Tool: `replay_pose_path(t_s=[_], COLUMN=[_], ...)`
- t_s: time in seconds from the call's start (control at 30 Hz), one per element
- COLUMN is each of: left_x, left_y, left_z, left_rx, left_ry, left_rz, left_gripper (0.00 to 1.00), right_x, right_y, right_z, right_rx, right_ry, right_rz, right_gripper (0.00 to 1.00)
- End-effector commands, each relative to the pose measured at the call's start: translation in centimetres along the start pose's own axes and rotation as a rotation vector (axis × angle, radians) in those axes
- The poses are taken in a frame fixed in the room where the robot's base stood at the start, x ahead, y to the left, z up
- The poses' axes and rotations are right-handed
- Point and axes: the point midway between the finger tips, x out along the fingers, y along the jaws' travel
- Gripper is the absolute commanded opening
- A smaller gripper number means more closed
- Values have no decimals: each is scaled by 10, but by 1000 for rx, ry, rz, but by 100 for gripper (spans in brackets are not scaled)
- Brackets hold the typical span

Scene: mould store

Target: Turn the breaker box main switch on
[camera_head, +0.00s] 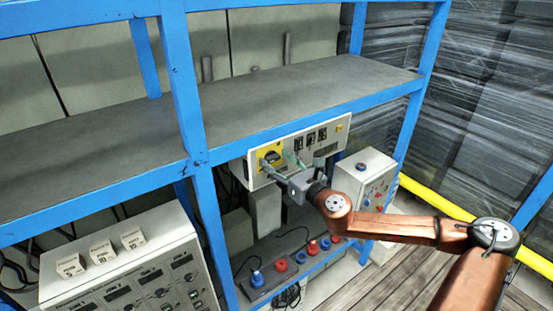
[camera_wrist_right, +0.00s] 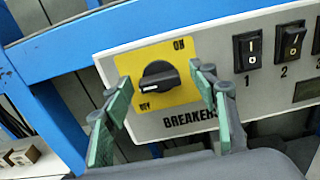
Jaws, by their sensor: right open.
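The breaker box (camera_head: 300,150) is a pale panel under the grey shelf, marked "BREAKER" in the right wrist view. Its main switch is a black rotary knob (camera_wrist_right: 160,79) on a yellow plate (camera_wrist_right: 183,98), with ON at the upper right and OFF at the lower left. The knob's grip bar lies roughly level across the plate in the wrist picture. My right gripper (camera_head: 282,168) is open in front of the plate. Its green-padded fingers stand on either side of the knob, with visible gaps. Contact cannot be seen. My left gripper is not in view.
Black rocker switches (camera_wrist_right: 249,50) sit right of the knob on the panel. A blue rack post (camera_head: 204,205) stands left of the box, and the shelf (camera_head: 300,90) is above it. A grey control box (camera_head: 362,175) stands to the right.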

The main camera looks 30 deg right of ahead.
Motion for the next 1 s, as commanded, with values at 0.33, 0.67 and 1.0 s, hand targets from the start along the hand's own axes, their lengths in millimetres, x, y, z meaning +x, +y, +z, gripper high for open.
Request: replay_pose_path(t_s=[0.33,0.67,1.0], left_x=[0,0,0], left_y=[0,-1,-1], left_z=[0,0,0], left_rx=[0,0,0], left_ry=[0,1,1], left_rz=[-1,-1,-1], left_gripper=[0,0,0], right_x=[1,1,1], right_y=[1,1,1], right_z=[-1,-1,-1], right_rx=[0,0,1], right_ry=[1,1,0], right_rz=[1,1,1], right_gripper=[52,29,12])
